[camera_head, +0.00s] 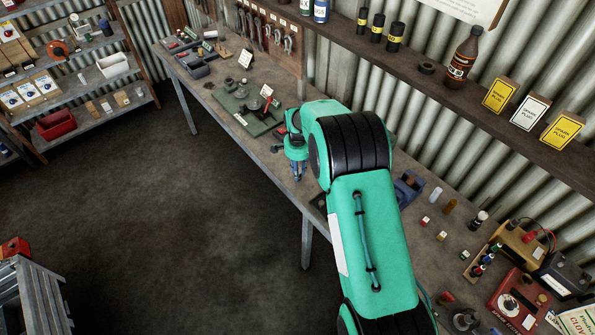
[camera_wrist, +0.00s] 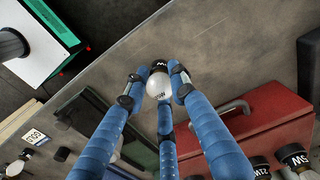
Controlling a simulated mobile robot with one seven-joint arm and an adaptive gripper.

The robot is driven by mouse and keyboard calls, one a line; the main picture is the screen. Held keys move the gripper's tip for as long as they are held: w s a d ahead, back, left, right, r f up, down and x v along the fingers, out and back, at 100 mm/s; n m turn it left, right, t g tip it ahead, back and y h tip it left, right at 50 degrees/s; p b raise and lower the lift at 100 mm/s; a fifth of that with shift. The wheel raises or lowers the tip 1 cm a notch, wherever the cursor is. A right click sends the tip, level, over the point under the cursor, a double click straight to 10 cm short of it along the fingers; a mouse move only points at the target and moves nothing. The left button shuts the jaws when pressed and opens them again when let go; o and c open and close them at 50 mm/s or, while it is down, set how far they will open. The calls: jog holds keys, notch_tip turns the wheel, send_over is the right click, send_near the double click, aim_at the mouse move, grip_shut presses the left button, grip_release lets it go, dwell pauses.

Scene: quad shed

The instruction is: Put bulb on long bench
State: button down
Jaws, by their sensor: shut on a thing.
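The long bench (camera_head: 240,70) runs along the corrugated wall in the head view. My gripper (camera_head: 298,175) hangs with its blue fingers pointing down at the bench's front edge, near the middle of its length. In the wrist view, my gripper (camera_wrist: 155,82) has its fingers closed around a small pale, rounded thing, which looks like the bulb (camera_wrist: 158,85). A dark part with a white letter mark shows at its far end; I cannot tell whether it belongs to the bulb. The bulb cannot be made out in the head view.
A green plate with tools (camera_head: 247,112) lies left of my gripper. Small bottles and a red box (camera_head: 518,300) stand on the right part of the bench. The wrist view shows a red box with a handle (camera_wrist: 250,125) and dark-capped jars (camera_wrist: 293,158). A shelf runs above.

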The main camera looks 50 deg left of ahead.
jog(key=c, duration=1.4)
grip_release()
jog(key=shift+f, duration=0.1)
jog(key=shift+c, duration=0.2)
jog(key=shift+r+b, duration=0.65)
jog(key=shift+r, duration=5.55)
